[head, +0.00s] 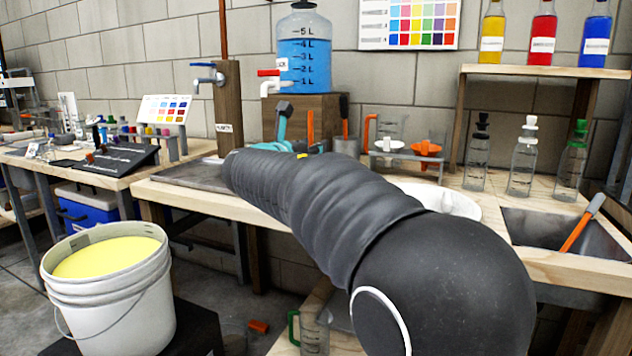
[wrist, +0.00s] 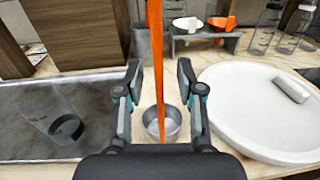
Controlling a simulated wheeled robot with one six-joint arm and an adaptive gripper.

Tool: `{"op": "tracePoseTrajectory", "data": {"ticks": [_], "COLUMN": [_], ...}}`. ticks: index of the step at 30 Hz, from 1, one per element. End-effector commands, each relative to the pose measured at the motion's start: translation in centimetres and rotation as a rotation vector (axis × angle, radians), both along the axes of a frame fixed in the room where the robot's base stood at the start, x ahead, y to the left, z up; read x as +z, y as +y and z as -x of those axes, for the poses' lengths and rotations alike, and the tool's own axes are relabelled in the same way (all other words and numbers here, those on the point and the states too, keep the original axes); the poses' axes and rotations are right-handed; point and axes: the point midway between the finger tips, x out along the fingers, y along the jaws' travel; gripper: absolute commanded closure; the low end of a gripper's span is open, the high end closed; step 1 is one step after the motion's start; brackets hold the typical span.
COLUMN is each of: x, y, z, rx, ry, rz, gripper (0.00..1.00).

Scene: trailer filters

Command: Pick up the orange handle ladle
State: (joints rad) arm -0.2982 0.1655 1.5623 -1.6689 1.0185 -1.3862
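The ladle has a long orange handle (wrist: 156,60) that stands upright in the wrist view and runs out of the top of the picture. Its round grey metal bowl (wrist: 153,125) is low, near the worktop. My gripper (wrist: 159,75) is open, with one finger on each side of the handle in the picture. A gap shows between each finger and the handle, and I cannot tell how far the handle is in depth. In the head view, my gripper (head: 283,125) shows teal beyond my dark arm, just left of the orange handle (head: 310,125). The bowl is hidden there.
A round white dish (wrist: 250,130) lies right of my gripper. A metal sink (wrist: 55,105) with a clear vessel is at left. Behind stand a grey cup (wrist: 142,48) and a rack with white and orange funnels (head: 426,149). Another orange-handled tool (head: 580,232) leans in the right basin.

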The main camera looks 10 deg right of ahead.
Motion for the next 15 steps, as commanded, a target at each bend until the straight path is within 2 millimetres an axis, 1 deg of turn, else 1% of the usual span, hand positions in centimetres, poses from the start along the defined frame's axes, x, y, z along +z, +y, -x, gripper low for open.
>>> {"op": "tracePoseTrajectory", "data": {"ticks": [3, 5, 6, 7, 8, 15], "x": [0.00, 0.00, 0.00, 0.00, 0.00, 0.02], "y": [0.03, 0.04, 0.04, 0.04, 0.04, 0.05], "z": [0.02, 0.03, 0.03, 0.03, 0.03, 0.05], "rx": [0.000, 0.000, 0.000, 0.000, 0.000, 0.000], "ry": [0.000, 0.000, 0.000, 0.000, 0.000, 0.000], "rz": [0.000, 0.000, 0.000, 0.000, 0.000, 0.000], "gripper": [0.62, 0.78, 0.88, 0.95, 1.00, 1.00]}}
